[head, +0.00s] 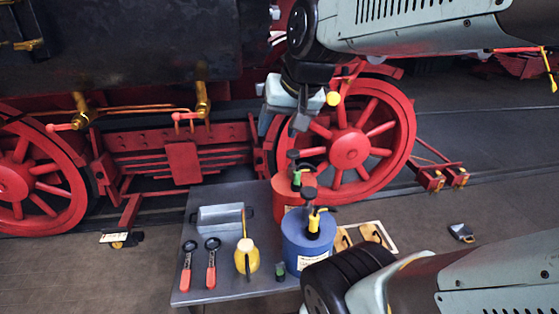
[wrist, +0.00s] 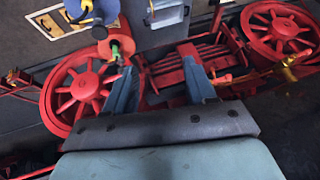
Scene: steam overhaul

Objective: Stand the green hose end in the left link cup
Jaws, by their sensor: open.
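A green fitting (head: 295,168) shows on top of a red canister (head: 288,196) at the table's back right corner. It also appears in the wrist view (wrist: 115,47), left of and beyond my fingertips. Whether it is the hose end, I cannot tell. A small dark green piece (head: 279,270) is by the blue canister. My gripper (head: 283,120) hangs above and behind the red canister, in front of the red wheel. In the wrist view my gripper (wrist: 160,72) has its fingers wide apart with nothing between them. I cannot clearly make out the left link cup.
The grey table (head: 215,285) bears a metal tray (head: 220,217), two red-handled tools (head: 211,265), a yellow oil can (head: 247,258) and a blue canister (head: 305,242). A pale board (head: 390,236) lies behind. The locomotive's red wheel (head: 350,145) stands close behind my gripper.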

